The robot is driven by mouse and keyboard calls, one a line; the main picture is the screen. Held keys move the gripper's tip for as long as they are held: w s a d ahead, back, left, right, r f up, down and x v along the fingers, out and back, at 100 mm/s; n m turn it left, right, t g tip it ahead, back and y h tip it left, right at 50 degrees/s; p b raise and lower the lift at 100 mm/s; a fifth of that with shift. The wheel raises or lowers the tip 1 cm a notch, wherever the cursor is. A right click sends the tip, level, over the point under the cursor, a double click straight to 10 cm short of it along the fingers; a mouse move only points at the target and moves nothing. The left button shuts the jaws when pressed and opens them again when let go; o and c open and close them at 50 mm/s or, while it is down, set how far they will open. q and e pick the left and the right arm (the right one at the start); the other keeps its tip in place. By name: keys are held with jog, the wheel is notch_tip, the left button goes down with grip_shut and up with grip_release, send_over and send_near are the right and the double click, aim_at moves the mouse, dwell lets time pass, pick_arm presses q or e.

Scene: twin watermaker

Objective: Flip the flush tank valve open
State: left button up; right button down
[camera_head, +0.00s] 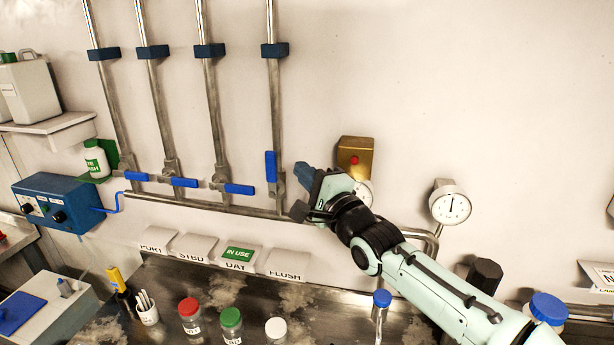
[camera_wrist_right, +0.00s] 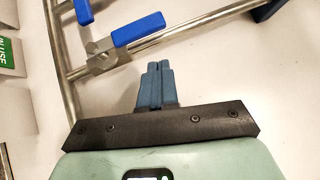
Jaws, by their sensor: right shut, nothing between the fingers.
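The flush tank valve is the rightmost of several wall valves, above the FLUSH label (camera_head: 287,263). Its blue handle (camera_head: 271,167) stands upright, in line with its pipe. In the right wrist view the same handle (camera_wrist_right: 138,28) lies along the pipe, just beyond my fingertips. My right gripper (camera_head: 303,172) is a little to the right of the handle, shut and empty, with a visible gap in the head view. Its closed fingers (camera_wrist_right: 157,68) also show in the right wrist view. My left gripper is not in view.
Three other blue handles, such as the DAY one (camera_head: 239,189), lie across their pipes. A brass box with a red button (camera_head: 354,158) and a gauge (camera_head: 450,204) are to the right. Jars, such as the green-lidded one (camera_head: 231,320), stand on the counter below.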

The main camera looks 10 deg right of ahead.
jog(key=r+v, duration=0.1)
jog(key=v, duration=0.9)
jog(key=shift+r+b, duration=0.3)
jog(key=shift+s+d, duration=0.1)
jog(key=shift+d, duration=0.05)
